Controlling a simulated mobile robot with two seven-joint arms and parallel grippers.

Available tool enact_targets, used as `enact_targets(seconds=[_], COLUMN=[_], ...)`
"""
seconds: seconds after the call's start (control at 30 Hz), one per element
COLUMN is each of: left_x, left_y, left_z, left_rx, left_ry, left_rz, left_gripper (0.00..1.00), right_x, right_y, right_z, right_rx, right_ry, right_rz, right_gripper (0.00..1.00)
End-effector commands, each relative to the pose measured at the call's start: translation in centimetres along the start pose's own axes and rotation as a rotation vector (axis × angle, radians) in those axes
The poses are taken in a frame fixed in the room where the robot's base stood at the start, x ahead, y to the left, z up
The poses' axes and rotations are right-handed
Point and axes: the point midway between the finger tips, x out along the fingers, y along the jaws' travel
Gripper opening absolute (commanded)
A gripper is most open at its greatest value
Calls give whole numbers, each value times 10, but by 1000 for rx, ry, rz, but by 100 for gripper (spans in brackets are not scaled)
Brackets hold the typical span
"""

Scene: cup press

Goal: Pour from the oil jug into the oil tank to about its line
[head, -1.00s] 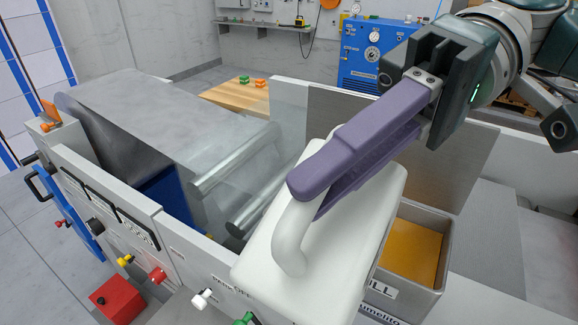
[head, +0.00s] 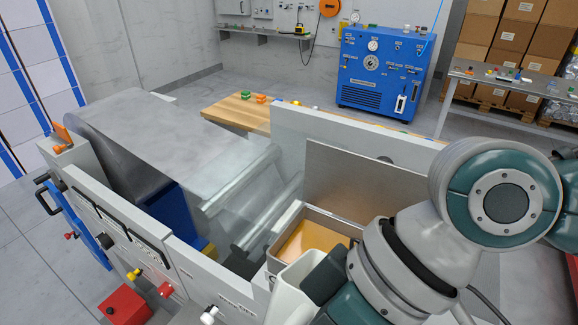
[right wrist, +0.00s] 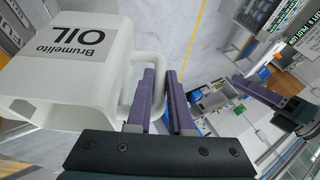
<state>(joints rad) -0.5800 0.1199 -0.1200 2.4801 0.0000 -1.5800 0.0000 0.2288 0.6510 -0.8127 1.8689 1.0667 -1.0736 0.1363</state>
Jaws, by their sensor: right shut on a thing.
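The oil tank (head: 345,224) is an open metal box in the head view, with amber oil (head: 305,245) inside. Its line does not show. The white oil jug (head: 292,287) is at the bottom of the head view, just in front of the tank and mostly hidden by my right arm. In the right wrist view the jug (right wrist: 112,78) shows its OIL label upside down. My right gripper (right wrist: 163,97) is shut on the jug's handle. No stream of oil is visible. My left gripper (right wrist: 262,95) appears at the right of the wrist view; its opening is unclear.
A grey upright panel (head: 350,185) stands behind the tank. Metal rollers (head: 245,185) lie left of it. A front panel with coloured knobs (head: 135,274) runs along the near left. A blue machine (head: 385,70) stands at the back.

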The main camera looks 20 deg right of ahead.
Motion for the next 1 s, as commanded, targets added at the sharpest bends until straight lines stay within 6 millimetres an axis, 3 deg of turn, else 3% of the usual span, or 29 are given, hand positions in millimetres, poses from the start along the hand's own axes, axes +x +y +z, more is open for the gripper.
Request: enact_targets(seconds=[0.47,0.77,1.0], left_x=[-19,-16,-25], left_y=[-1,-1,-1], left_z=[-6,-5,-8], left_rx=[0,0,0], left_ry=[0,0,0], left_rz=[0,0,0], left_gripper=[50,50,50], right_x=[33,57,58], right_y=[14,32,20], right_z=[14,24,24], right_rx=[-104,-177,-181], right_ry=[-5,-7,-7], right_rz=[243,423,429], right_gripper=[0,0,0])
